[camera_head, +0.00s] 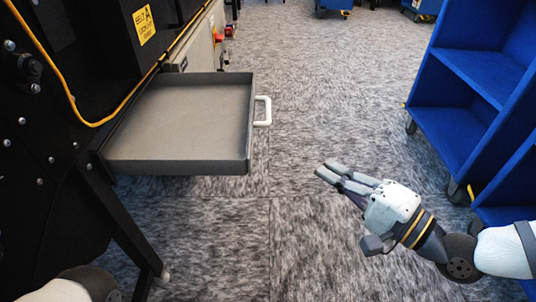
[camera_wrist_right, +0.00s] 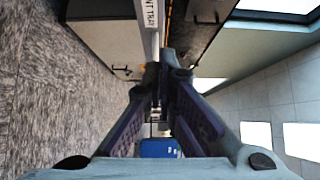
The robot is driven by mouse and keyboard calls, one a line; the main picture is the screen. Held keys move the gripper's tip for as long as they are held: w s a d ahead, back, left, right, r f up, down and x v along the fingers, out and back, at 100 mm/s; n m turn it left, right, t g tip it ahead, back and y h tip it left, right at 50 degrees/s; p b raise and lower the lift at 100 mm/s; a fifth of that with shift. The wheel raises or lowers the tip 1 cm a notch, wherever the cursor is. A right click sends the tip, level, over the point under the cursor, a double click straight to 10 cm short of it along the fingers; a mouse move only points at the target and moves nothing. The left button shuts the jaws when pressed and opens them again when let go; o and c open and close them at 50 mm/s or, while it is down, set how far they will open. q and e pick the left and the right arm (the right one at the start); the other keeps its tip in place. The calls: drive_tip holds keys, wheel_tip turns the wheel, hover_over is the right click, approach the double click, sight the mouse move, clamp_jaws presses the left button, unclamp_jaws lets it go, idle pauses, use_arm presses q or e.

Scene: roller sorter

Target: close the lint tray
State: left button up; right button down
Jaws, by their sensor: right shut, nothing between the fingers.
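The lint tray (camera_head: 180,130) is a shallow grey metal tray, pulled well out of the dark machine at the left in the head view. It is empty. Its white handle (camera_head: 263,111) is on the tray's right side, facing the open aisle. My right gripper (camera_head: 328,172) is shut and empty, to the right of the handle and nearer to me, clear of the tray. In the right wrist view, the closed fingers (camera_wrist_right: 163,70) point towards a pale strip (camera_wrist_right: 152,15) with lettering ending in "NT TRAY". My left gripper is out of view.
The dark machine (camera_head: 60,160) fills the left side, with a yellow cable (camera_head: 77,113) and a yellow warning label (camera_head: 144,25). A blue wheeled shelf cart (camera_head: 455,135) stands at the right. Carpeted floor (camera_head: 320,80) is clear between them.

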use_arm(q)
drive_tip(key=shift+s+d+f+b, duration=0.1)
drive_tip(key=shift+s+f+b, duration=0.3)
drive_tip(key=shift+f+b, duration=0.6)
use_arm(e)
drive_tip(key=w+a, duration=0.6)
drive_tip(key=a, duration=0.4)
drive_tip(key=shift+a, duration=0.35)
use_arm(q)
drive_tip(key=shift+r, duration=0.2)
use_arm(e)
drive_tip(key=shift+w, duration=0.1)
